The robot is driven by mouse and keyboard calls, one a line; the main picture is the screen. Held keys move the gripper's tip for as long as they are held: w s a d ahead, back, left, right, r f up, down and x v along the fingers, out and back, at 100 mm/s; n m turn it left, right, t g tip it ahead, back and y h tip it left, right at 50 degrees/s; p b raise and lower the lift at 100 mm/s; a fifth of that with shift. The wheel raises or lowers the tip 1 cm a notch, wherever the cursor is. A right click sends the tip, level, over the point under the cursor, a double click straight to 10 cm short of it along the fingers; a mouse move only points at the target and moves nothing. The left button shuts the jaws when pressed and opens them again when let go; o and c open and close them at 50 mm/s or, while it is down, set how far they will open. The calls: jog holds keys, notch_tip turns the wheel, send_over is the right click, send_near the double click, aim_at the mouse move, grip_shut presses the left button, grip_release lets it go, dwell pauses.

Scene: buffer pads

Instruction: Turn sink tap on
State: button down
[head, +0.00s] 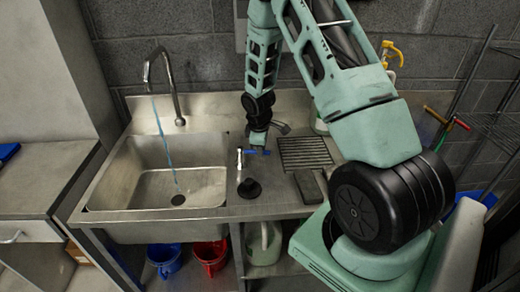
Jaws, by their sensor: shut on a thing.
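The steel sink (205,150) stands at the left, with a tall curved tap (172,80) behind its basin. A thin blue stream of water (163,132) runs from the tap's spout down to the drain. My gripper (258,147) points down over the counter, right of the basin. It is shut at a small blue tap handle (251,152), which shows at its fingertips. A short metal spout (281,128) sits just right of the gripper. The fingertips are small and partly hidden, so the exact grip is unclear.
A black-based fitting (249,188) stands on the counter in front of the gripper. A drain grate (304,152) and a dark block (307,187) lie to its right. Blue (165,260) and red buckets (210,257) sit below. A wire rack (490,110) stands at far right.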

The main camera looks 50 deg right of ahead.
jog(key=shift+w+r, duration=0.1)
jog(key=shift+w, duration=0.05)
jog(key=c, duration=1.4)
grip_release()
jog(key=a+r, duration=0.1)
jog(key=r, duration=0.4)
jog(key=s+r+b, duration=0.1)
jog(key=r, duration=0.5)
jog(key=s+a+r, duration=0.1)
jog(key=r, duration=0.5)
jog(key=shift+a+b, duration=0.35)
jog(key=shift+b, duration=0.05)
jog(key=s+a+r+y, duration=0.1)
jog(key=s+a, duration=0.2)
jog(key=a, duration=0.9)
jog(key=s+a+r+y, duration=0.1)
jog(key=s+a, duration=0.2)
jog(key=a, duration=0.8)
jog(key=shift+n+g, duration=0.4)
jog(key=shift+g, duration=0.2)
jog(key=s+a, duration=0.4)
jog(key=s, duration=0.2)
jog(key=s+a, duration=0.4)
jog(key=s, duration=0.2)
jog(key=s+a, duration=0.4)
jog(key=s, duration=0.2)
jog(key=shift+a+f, duration=0.3)
jog(key=shift+a, duration=0.05)
